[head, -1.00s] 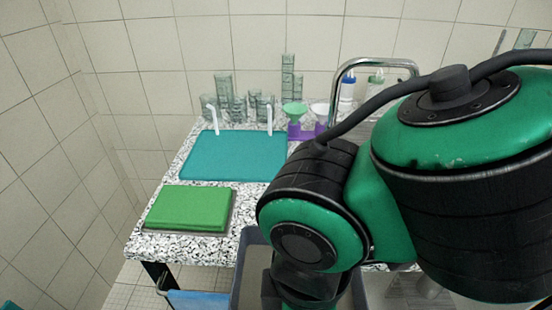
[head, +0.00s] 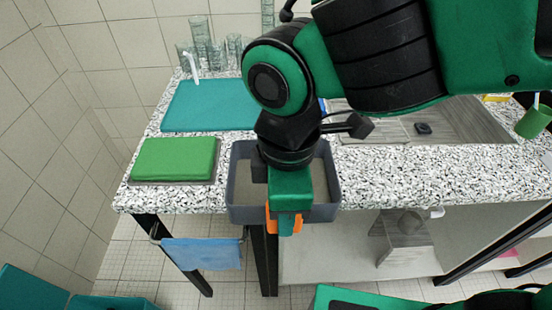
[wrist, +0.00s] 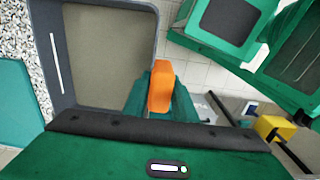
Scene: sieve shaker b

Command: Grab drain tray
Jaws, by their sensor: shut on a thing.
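A grey, open, rectangular tray (head: 235,190), which I take as the drain tray, shows at the counter's front edge in the head view. Its inside is plain and looks empty. In the wrist view the tray (wrist: 152,30) fills the upper left. My gripper (head: 284,222) points down at the tray's front wall, with orange showing at its fingers. In the wrist view my gripper (wrist: 160,92) is at the tray's near right rim, shut on it. The exact contact is partly hidden. I cannot tell whether the tray rests on the counter or is held above it.
A green block on a dark base (head: 175,160) lies left of the tray. A teal mat (head: 210,107) lies behind, with clear glassware (head: 200,40) beyond. A sink (head: 450,120) is to the right. A blue cloth (head: 202,253) hangs below the counter's front edge.

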